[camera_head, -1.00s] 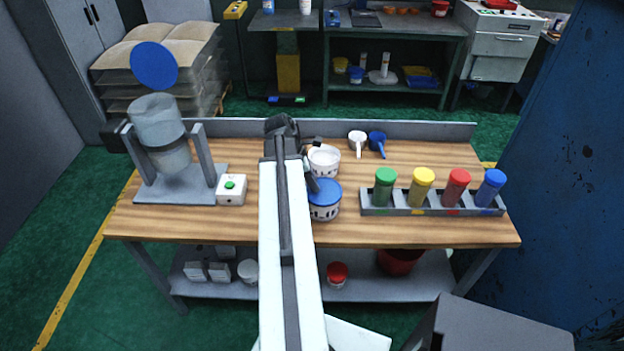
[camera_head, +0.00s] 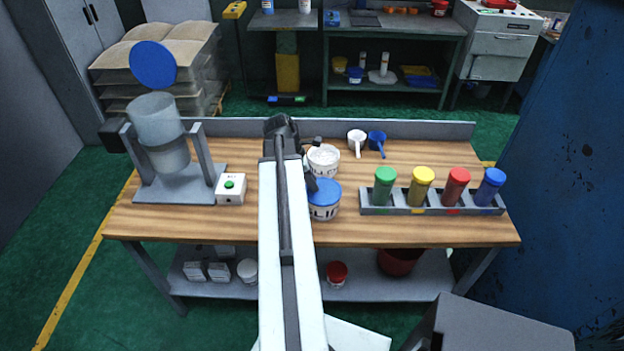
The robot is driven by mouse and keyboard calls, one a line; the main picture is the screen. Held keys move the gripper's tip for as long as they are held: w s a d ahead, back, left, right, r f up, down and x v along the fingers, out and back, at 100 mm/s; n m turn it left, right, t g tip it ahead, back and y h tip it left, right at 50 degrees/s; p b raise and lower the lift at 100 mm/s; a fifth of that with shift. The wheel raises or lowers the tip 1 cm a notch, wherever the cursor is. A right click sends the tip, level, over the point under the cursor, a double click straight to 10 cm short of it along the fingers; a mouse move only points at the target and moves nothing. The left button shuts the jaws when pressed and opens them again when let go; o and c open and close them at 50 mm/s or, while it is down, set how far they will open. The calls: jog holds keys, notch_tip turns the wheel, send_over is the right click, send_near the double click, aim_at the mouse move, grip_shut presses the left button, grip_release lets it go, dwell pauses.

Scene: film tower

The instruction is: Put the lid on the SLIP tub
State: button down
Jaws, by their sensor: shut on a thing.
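A white tub (camera_head: 325,212) with dark lettering stands near the middle front of the bench. The lettering is too small to read. A blue lid (camera_head: 325,192) lies over its top and looks level. My gripper (camera_head: 312,183) is at the lid's upper left edge, shut on the lid; my arm hides much of the jaws. Just behind stands an open white tub (camera_head: 322,161) filled with white material. I cannot tell which tub is SLIP.
A rack (camera_head: 402,211) with green, yellow, red and blue capped bottles stands at right. A white scoop (camera_head: 357,141) and a blue scoop (camera_head: 377,142) lie behind. A mixer (camera_head: 160,135) and a green-button box (camera_head: 231,188) stand left. Bare wood shows at front right.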

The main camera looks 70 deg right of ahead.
jog(key=c, duration=1.1)
grip_release()
jog(key=o, duration=0.5)
jog(key=shift+s, duration=0.1)
jog(key=shift+r, duration=0.25)
notch_tip(320, 180, up, 7)
jog(key=p, duration=0.7)
jog(key=shift+f, duration=0.15)
